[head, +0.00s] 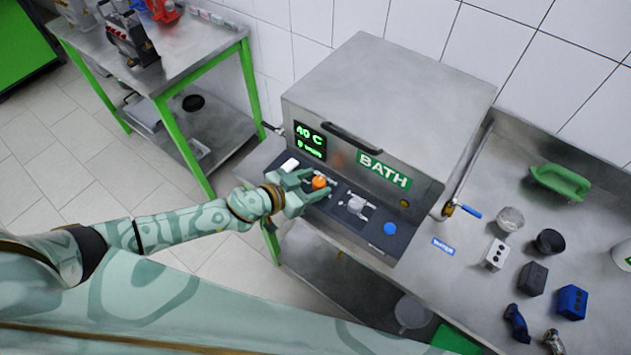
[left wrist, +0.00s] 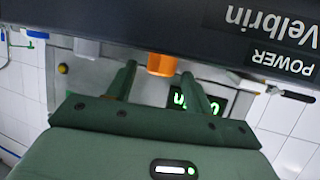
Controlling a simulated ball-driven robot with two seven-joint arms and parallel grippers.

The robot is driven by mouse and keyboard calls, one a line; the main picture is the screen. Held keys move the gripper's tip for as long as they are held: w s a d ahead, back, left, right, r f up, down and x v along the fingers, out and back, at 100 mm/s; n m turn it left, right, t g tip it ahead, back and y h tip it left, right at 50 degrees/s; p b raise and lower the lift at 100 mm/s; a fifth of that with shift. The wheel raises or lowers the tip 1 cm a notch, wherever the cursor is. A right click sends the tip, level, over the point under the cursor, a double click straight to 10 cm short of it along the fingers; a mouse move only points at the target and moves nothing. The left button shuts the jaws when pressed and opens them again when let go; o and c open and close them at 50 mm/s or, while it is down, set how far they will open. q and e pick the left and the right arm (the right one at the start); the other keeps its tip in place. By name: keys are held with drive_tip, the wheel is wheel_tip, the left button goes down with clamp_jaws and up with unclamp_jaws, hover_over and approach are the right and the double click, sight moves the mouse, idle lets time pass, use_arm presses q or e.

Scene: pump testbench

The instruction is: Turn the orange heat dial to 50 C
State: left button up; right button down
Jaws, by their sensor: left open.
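The orange heat dial (head: 319,183) is on the dark control panel at the front of the BATH machine (head: 398,82). The green display (head: 310,138) reads 40 C, with a smaller line under it. My left gripper (head: 314,188) is at the panel, its fingers open on either side of the dial. In the left wrist view, the orange dial (left wrist: 162,64) shows between the two green fingertips (left wrist: 158,75), with gaps beside it. I cannot tell whether a finger touches it. My right gripper is not in view.
A white switch (head: 290,165), a grey knob (head: 356,204) and a blue button (head: 390,228) share the panel with the dial. A blue-handled valve (head: 468,210) sticks out at the machine's right. Small blocks and cups stand on the steel bench (head: 480,278).

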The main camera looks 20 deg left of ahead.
use_arm(q)
drive_tip(key=shift+w+d+f, duration=0.2)
drive_tip(key=shift+w+d, duration=0.15)
drive_tip(key=shift+w, duration=0.1)
drive_tip(key=c, duration=1)
